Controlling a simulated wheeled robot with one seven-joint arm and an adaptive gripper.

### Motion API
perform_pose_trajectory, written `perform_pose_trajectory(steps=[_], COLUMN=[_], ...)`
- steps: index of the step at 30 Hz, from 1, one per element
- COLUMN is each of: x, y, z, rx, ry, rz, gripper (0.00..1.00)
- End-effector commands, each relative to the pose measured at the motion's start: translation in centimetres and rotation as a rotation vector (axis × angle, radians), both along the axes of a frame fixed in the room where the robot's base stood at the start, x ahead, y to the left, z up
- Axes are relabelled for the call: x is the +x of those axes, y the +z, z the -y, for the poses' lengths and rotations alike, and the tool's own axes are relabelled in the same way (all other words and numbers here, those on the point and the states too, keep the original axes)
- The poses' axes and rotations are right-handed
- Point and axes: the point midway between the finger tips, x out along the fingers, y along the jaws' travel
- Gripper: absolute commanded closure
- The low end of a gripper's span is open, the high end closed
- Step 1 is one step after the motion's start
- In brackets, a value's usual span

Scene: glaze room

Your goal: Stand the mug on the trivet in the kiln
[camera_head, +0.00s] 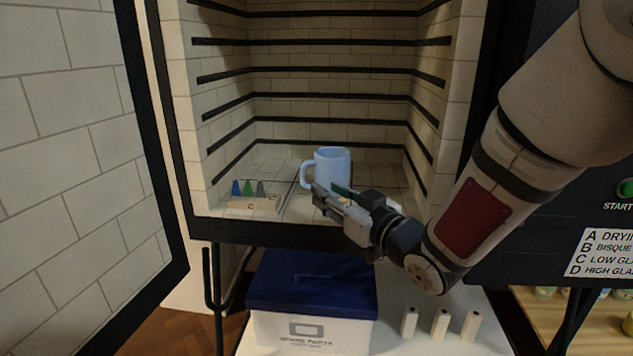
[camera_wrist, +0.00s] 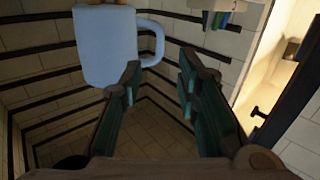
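The pale blue mug (camera_head: 335,170) is upright inside the kiln (camera_head: 233,213), its handle to the left. Small orange-tan pieces (camera_head: 346,200) show under its base, likely part of the trivet, which is mostly hidden behind my gripper. The wrist view is upside down; there the mug (camera_wrist: 105,45) is at upper left, with similar pieces at its base. My gripper (camera_head: 326,193) is in front of the mug at the kiln opening. In the wrist view its fingers (camera_wrist: 160,78) are apart with nothing between them. The mug's handle is just beyond the fingertips, seemingly not gripped.
A cone holder (camera_head: 254,203) with several coloured cones stands left of the mug on the kiln floor. The open kiln door (camera_head: 75,160) is at left. Dark rods (camera_head: 320,73) line the kiln walls. Below are a blue-lidded box (camera_head: 312,285) and three pale posts (camera_head: 440,323).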

Motion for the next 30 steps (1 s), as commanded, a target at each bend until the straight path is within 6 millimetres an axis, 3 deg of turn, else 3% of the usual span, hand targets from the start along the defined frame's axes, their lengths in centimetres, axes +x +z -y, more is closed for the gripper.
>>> perform_pose_trajectory(steps=[8,20,25,30], x=[-2.5,-2.6,-2.2,-3.6], y=[0.1,0.0,-0.1,-0.6], z=[2.0,2.7,5.9,11.3], rx=[0.001,-0.019,-0.126,-0.259], ry=[0.0,-0.02,-0.142,-0.32], rz=[0.001,-0.013,-0.103,-0.278], gripper=[0.7,0.7,0.7,0.7])
